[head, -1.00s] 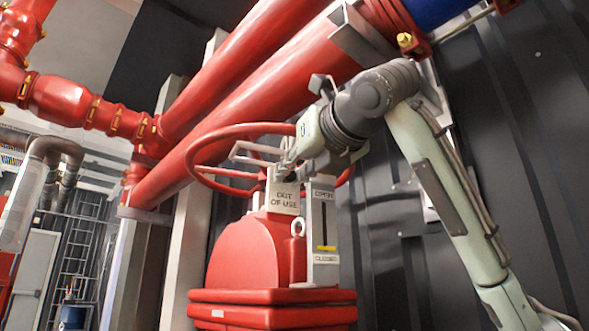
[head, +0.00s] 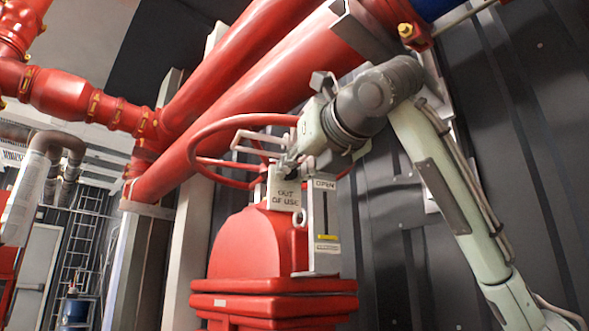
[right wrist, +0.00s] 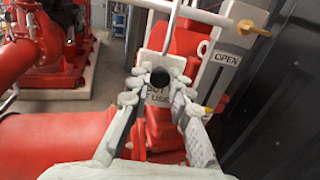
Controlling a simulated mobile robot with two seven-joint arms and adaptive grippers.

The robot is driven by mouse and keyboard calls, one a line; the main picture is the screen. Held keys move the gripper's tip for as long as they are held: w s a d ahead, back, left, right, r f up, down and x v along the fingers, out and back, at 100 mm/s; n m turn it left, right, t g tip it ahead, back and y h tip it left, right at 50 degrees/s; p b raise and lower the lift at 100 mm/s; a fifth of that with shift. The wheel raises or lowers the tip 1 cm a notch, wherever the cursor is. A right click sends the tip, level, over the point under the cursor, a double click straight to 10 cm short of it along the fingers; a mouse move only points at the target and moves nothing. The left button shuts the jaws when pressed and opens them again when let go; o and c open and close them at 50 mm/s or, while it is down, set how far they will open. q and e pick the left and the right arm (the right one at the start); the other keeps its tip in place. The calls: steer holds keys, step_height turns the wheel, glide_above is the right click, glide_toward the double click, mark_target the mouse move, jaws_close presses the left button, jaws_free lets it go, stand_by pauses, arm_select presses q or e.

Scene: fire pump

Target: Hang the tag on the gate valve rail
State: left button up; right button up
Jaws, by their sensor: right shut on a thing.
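The white tag (head: 284,195) reads "OUT OF USE". In the head view it hangs from my right gripper (head: 288,170), in front of the upper part of the red gate valve (head: 250,250). In the right wrist view the gripper (right wrist: 158,95) is shut on the dark knob of the tag (right wrist: 157,62), with a finger on each side. A grey wire hook (right wrist: 176,30) rises above the tag. A pale bar (right wrist: 200,15) crosses near the hook; I cannot tell whether they touch. My left gripper is not in view.
The OPEN/CLOSED indicator plate (head: 323,225) stands just right of the tag. The red handwheel (head: 195,150) curves behind the gripper. Large red pipes (head: 235,110) run above, and a dark ribbed wall (head: 500,180) is at right.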

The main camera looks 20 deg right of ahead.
steer(key=o, duration=0.9)
steer(key=shift+o, duration=0.2)
steer(key=s, duration=1.2)
steer(key=shift+d, duration=0.25)
